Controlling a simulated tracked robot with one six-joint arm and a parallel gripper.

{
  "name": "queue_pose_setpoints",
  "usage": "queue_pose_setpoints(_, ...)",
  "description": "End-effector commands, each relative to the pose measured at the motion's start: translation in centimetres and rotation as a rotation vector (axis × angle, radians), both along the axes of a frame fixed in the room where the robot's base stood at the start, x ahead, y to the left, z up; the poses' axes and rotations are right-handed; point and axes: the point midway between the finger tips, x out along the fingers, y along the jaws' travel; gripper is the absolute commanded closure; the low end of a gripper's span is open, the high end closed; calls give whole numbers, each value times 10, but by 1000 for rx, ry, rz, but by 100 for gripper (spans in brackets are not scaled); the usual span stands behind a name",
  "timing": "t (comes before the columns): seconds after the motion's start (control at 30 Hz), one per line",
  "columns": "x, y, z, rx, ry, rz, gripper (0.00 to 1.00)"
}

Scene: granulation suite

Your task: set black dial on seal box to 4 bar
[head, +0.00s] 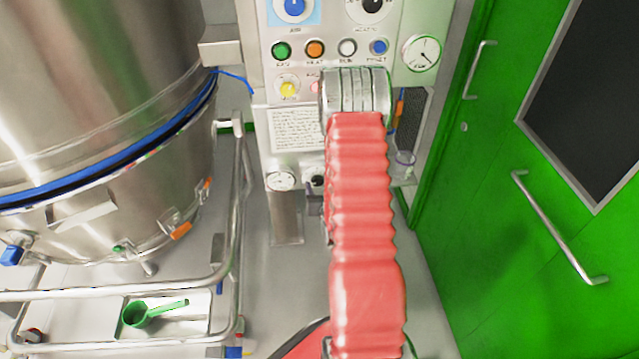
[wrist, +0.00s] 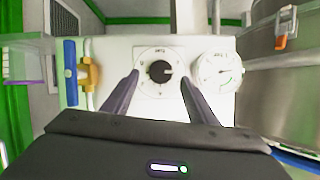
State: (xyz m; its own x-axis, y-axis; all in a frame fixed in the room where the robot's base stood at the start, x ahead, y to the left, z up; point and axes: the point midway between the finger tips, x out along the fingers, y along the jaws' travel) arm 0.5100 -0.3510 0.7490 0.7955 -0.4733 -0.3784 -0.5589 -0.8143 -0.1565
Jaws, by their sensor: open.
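The black dial (wrist: 159,71) sits on a white round plate on the front of the seal box (wrist: 118,58). Its pale pointer mark points roughly right in the wrist view; the scale is too small to read. A white gauge (wrist: 219,72) is beside it. In the head view the box shows below the control panel, with the gauge (head: 281,181) and the dial (head: 316,180) partly hidden by my red-sleeved arm. My gripper (wrist: 160,78) is open, with one finger on each side of the dial. I cannot tell whether they touch it.
A blue-handled valve (wrist: 71,72) with a brass fitting stands left of the dial in the wrist view. In the head view, a steel vessel (head: 100,120) and rail (head: 238,200) are left, and a green door (head: 500,200) is right. The control panel (head: 330,45) is above.

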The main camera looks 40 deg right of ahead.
Motion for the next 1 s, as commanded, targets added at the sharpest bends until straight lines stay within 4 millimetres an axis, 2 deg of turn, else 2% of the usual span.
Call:
queue_pose_setpoints(0.1, 14, -8, -7, 0, -1, 1, 47)
queue_pose_setpoints(0.3, 29, -17, -14, 0, 0, 1, 47)
queue_pose_setpoints(0.67, 33, -19, -16, 0, 0, 1, 47)
queue_pose_setpoints(1.0, 33, -19, -15, 0, 0, 1, 71)
